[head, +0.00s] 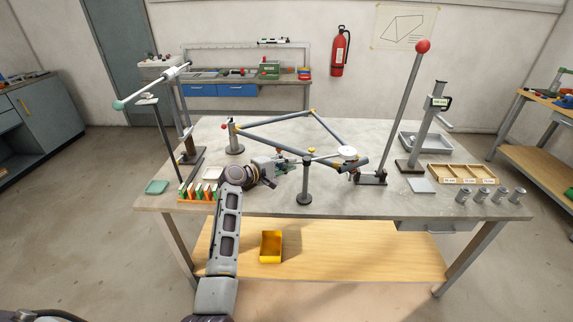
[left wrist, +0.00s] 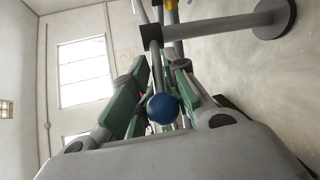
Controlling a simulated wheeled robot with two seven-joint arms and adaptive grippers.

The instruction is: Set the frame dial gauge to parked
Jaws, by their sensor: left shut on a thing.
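The bicycle-like frame (head: 268,122) of grey tubes with yellow joints lies above the table. A round white disc (head: 347,151), which looks like the dial gauge, sits at its near right corner; its face is too small to read. A thin rod runs from near the disc toward my left gripper (head: 283,163). In the left wrist view, my left gripper (left wrist: 160,95) is shut on a rod with a blue ball knob (left wrist: 162,108), its green-padded fingers on either side. The rod leads to a black collar (left wrist: 151,37) on a grey post (left wrist: 215,26). My right gripper is not in view.
A tall lever with a red knob (head: 423,46) stands right of the frame; a green-tipped lever (head: 119,105) stands left. A wooden divided tray (head: 463,181) and several metal cylinders are at the right. An orange-and-green rack (head: 198,192) is near my left arm.

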